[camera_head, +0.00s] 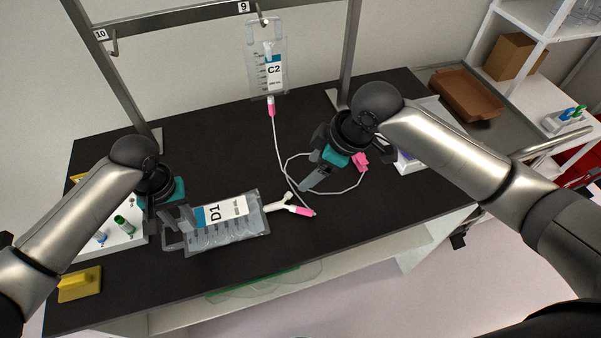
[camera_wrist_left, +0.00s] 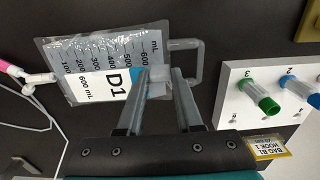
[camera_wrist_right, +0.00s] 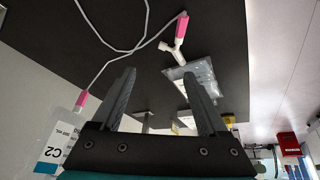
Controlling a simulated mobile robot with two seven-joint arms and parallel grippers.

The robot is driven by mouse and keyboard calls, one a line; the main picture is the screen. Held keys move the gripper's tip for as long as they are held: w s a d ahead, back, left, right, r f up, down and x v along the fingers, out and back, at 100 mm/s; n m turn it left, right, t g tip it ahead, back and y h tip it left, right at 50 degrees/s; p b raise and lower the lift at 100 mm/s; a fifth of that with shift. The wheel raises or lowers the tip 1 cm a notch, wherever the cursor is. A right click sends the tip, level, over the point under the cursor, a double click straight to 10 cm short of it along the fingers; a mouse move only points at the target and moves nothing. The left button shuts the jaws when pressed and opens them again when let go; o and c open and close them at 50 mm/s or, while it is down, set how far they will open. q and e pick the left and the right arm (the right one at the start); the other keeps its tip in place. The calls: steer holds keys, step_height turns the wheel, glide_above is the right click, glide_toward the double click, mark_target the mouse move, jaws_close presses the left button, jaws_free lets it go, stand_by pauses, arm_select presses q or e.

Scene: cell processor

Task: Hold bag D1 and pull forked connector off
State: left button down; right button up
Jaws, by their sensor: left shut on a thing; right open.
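Bag D1 (camera_head: 232,218) lies on the black table, a clear bag with a blue and white label; it also shows in the left wrist view (camera_wrist_left: 90,60). My left gripper (camera_head: 183,222) is shut on its handle end, seen between the fingers in the left wrist view (camera_wrist_left: 165,80). A white forked connector (camera_head: 284,201) with a pink end (camera_head: 304,211) sits at the bag's right end, seeming joined to it. The right wrist view also shows the connector (camera_wrist_right: 178,52). My right gripper (camera_head: 308,186) is open and empty, above the table beyond the connector.
Bag C2 (camera_head: 267,70) hangs from hook 9, its white tube (camera_head: 278,145) running down to the table near the connector. A white rack with vials (camera_head: 118,238) and a yellow block (camera_head: 79,284) are at the left. A brown tray (camera_head: 466,94) is at the back right.

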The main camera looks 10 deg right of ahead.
mark_target(287, 204)
steer(key=shift+g, duration=0.5)
steer(key=x, duration=0.4)
steer(key=s+x, duration=0.1)
steer(key=x, duration=0.7)
steer(key=shift+s+f, duration=0.2)
steer(key=shift+s, duration=0.1)
steer(key=shift+c, duration=0.2)
steer(key=shift+s+a, duration=0.1)
steer(key=shift+a, duration=0.05)
steer(key=c, duration=1.1)
steer(key=o, duration=0.7)
steer(key=shift+a, duration=0.15)
jaws_close()
